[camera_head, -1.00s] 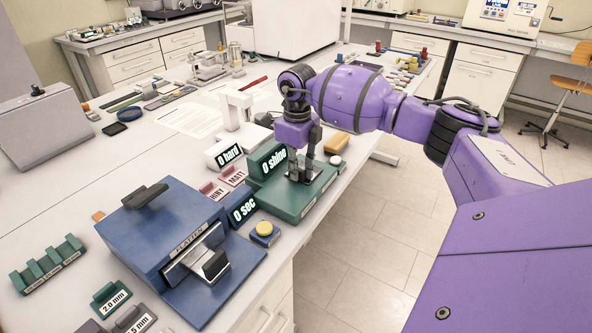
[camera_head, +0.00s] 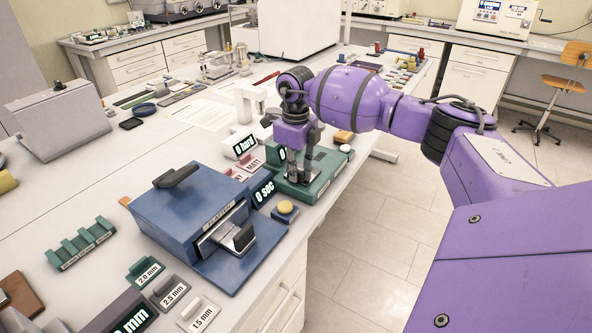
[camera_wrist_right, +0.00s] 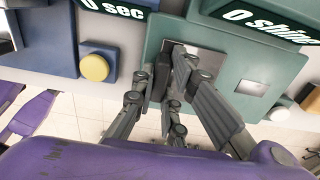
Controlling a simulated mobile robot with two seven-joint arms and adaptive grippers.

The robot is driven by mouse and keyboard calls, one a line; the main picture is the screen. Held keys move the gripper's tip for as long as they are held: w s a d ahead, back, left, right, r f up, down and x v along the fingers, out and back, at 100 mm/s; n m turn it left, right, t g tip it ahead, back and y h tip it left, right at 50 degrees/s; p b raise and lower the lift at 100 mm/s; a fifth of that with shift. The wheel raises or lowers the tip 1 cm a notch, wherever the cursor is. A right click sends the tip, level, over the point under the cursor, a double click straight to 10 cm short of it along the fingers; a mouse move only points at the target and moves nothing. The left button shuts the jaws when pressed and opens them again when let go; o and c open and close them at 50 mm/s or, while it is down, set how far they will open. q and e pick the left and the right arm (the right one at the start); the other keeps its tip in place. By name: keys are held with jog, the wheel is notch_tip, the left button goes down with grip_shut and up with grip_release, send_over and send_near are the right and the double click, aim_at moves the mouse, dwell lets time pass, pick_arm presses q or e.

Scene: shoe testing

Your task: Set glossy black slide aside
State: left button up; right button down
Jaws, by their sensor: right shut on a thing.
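My right gripper (camera_head: 305,172) points down at the green shine meter (camera_head: 322,190). In the right wrist view, its fingers (camera_wrist_right: 165,80) are shut on a narrow dark slab, which looks like the glossy black slide (camera_wrist_right: 160,72). The fingers hide much of the slab. It is at the left edge of the meter's bare silver plate (camera_wrist_right: 203,65); I cannot tell whether it touches the meter. The "0 shine" display (camera_wrist_right: 268,22) is partly behind the gripper in the head view. My left gripper is not in view.
The blue platen press (camera_head: 190,215) and a yellow button (camera_head: 285,208) stand left of the meter. Pink label stands (camera_head: 250,165) and the white "0 hard" meter (camera_head: 240,147) are behind.

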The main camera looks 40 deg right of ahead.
jog(key=shift+s+a, duration=0.1)
jog(key=shift+a, duration=0.25)
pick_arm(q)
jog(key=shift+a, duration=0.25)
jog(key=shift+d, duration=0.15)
pick_arm(e)
jog(key=shift+d+f, duration=0.1)
jog(key=c, duration=2.2)
grip_release()
jog(key=o, duration=0.4)
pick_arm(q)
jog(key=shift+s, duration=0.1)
pick_arm(e)
jog(key=shift+o, duration=0.2)
